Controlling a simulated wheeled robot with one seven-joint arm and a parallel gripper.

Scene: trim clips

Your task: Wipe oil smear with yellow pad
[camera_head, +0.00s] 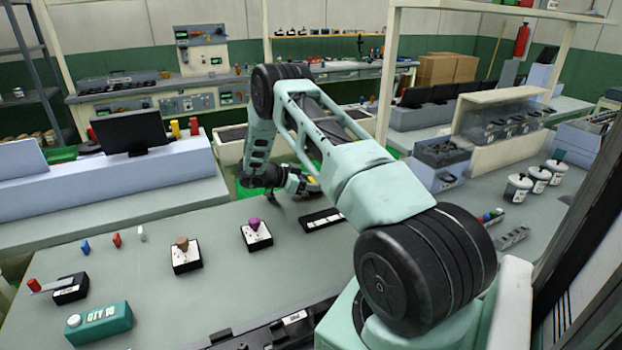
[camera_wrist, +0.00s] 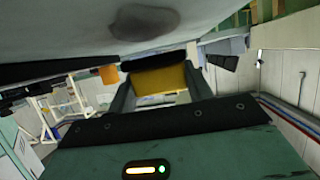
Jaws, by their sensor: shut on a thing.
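My gripper (camera_head: 300,185) is low over the far part of the grey bench, beyond the black tray; it also shows in the wrist view (camera_wrist: 160,72). It is shut on the yellow pad (camera_wrist: 161,80), which sits between the two fingers with a dark strip along its bench-facing edge. The oil smear (camera_wrist: 146,20) is a dark oval on the bench surface, at the top of the wrist view. Whether the pad touches the bench I cannot tell.
Two white-and-black stands hold a brown piece (camera_head: 182,243) and a purple piece (camera_head: 254,223). A black tray (camera_head: 322,220) lies near the gripper. A teal box (camera_head: 98,323) and several small coloured pieces are at left. Lidded pots (camera_head: 537,180) stand at right.

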